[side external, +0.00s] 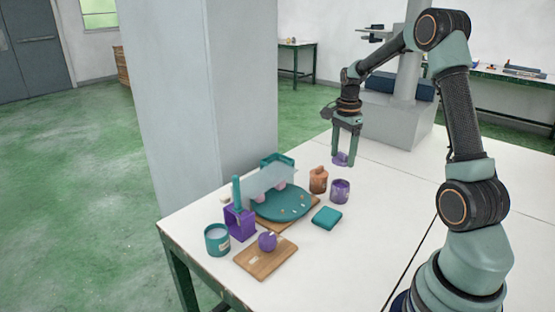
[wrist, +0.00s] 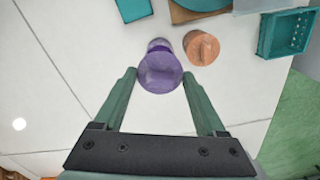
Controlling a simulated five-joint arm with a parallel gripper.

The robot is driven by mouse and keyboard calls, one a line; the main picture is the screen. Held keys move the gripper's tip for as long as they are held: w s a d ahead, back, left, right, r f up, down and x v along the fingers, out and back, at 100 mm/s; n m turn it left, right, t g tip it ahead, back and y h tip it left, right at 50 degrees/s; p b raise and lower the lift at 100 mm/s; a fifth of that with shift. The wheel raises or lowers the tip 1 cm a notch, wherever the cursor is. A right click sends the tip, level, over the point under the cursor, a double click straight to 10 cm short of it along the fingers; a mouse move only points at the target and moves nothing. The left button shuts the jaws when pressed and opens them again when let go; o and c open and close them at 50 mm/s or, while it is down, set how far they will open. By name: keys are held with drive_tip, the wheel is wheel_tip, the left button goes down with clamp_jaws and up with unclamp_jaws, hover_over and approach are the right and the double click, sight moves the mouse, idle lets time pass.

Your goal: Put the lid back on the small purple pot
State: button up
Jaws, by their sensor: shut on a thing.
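My gripper (side external: 343,160) points down, shut on a purple lid (side external: 340,158), and holds it in the air above the table. In the wrist view the lid (wrist: 160,73) sits between the two fingertips (wrist: 159,76). The small purple pot (side external: 340,192) stands upright on the white table, below the lid in the side view, with its top uncovered. In the wrist view the lid hides most of the pot (wrist: 158,44); only its far edge shows. The exact gap between lid and pot cannot be told.
An orange pot (side external: 318,180) stands close beside the purple pot. A teal square (side external: 326,217) lies in front. The table's right is clear.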

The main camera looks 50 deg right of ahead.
drive_tip(key=shift+d+f, duration=0.35)
drive_tip(key=shift+d, duration=0.1)
drive_tip(key=shift+f, duration=3.05)
drive_tip(key=shift+f, duration=0.15)
drive_tip(key=o, duration=1.3)
drive_tip(key=shift+c, duration=0.2)
drive_tip(key=shift+r, duration=3.55)
drive_tip(key=shift+c, duration=0.3)
